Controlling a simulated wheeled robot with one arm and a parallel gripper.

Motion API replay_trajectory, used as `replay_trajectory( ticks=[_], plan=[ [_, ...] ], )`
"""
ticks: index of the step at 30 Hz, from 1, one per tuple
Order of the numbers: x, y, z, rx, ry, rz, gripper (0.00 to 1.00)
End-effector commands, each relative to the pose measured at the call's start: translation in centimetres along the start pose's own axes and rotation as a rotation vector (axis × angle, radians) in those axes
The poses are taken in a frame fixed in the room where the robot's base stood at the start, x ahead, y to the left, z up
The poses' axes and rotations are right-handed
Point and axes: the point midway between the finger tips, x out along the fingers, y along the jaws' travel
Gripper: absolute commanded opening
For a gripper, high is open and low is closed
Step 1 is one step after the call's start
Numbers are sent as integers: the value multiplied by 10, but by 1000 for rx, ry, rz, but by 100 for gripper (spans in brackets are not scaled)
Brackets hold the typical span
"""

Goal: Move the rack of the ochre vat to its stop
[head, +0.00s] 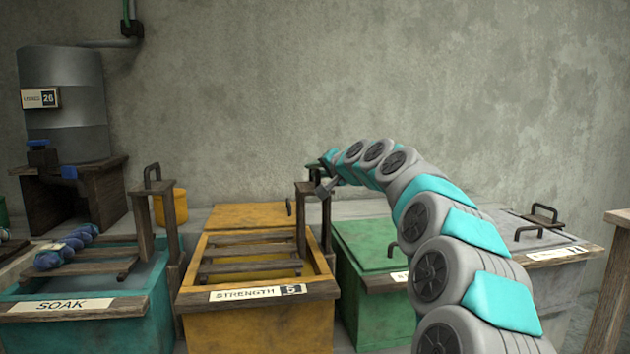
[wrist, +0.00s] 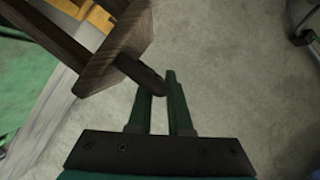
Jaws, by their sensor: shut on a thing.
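The ochre vat (head: 230,328) stands in the middle of the row, with a "STRENGTH 5" label on its front. Its wooden rack (head: 250,267) lies across the opening as dark slats, and a post (head: 301,225) rises at its right side. My gripper (head: 322,184) is at the top of this post; its fingertips are small and partly hidden in the head view. In the wrist view, the green fingers (wrist: 165,82) are shut on the end of a dark bar, the rack's handle (wrist: 143,75), which juts from a wooden block. The liquid level in the vat is not clear.
A teal "SOAK" vat (head: 90,330) with a raised rack handle and blue yarn stands left. A green lidded vat (head: 372,247) and a grey lidded vat (head: 545,238) stand right. A grey drum (head: 65,95) is at back left. The wall behind is bare.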

Motion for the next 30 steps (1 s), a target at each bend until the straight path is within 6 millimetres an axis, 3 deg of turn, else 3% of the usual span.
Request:
replay_trajectory(
  ticks=[1, 4, 18, 19, 26, 30],
  plan=[
    [-3, -10, -7, -2, 2, -1, 0],
    [-4, -17, -10, -1, 0, 0, 0],
    [-6, -23, -14, 0, 3, -4, 0],
    [-6, -23, -14, 0, 4, -5, 21],
    [-6, -22, -13, 0, 1, -2, 47],
    [-6, -21, -13, 0, 0, -1, 47]
  ],
)
